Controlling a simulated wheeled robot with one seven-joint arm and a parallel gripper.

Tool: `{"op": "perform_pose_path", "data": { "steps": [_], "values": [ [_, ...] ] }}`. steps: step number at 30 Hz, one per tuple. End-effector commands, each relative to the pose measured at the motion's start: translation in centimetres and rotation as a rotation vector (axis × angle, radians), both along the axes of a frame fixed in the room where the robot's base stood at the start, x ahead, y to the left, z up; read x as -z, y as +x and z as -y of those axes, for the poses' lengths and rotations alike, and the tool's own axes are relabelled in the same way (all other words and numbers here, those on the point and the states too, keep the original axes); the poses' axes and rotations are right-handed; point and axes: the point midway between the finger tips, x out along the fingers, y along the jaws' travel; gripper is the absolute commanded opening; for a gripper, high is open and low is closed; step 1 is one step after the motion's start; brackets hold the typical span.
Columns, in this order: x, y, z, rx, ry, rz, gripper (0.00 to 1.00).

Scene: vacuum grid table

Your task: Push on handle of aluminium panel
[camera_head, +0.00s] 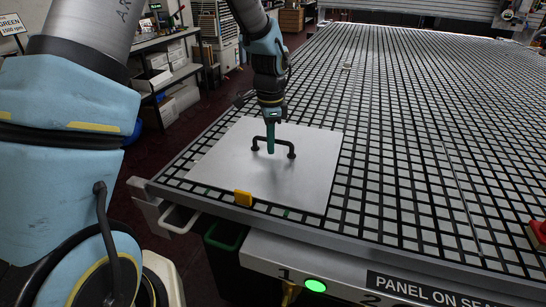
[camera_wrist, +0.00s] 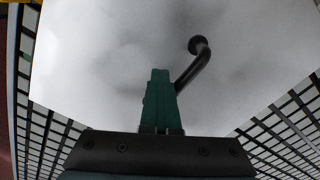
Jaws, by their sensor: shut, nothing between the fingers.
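The aluminium panel (camera_head: 230,165) is a flat silver sheet lying on the near left corner of the grid table. It fills much of the wrist view (camera_wrist: 100,60). Its black handle (camera_head: 290,149) is a bar on two feet near the panel's middle; one end and foot also show in the wrist view (camera_wrist: 199,46). My gripper (camera_head: 271,150) points down at the handle's bar with its green fingers shut and empty. In the wrist view, the fingers (camera_wrist: 161,75) cover part of the bar. I cannot tell whether they touch it.
The grid table (camera_head: 420,130) stretches away to the back right, mostly clear. A green light (camera_head: 315,285) glows on the table's front. A red button (camera_head: 540,232) is at the right edge. Shelves (camera_head: 170,60) stand behind left.

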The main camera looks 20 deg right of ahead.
Motion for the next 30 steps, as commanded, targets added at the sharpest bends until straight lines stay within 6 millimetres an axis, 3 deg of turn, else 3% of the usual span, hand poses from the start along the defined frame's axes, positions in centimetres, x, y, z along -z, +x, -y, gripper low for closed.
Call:
{"op": "perform_pose_path", "data": {
  "steps": [16, 30],
  "values": [
    [-0.2, 0.2, 0.2, 0.0, -0.009, 0.009, 0.0],
    [-0.1, -1.8, -1.7, -0.001, -0.004, 0.003, 0.0]
  ]
}}
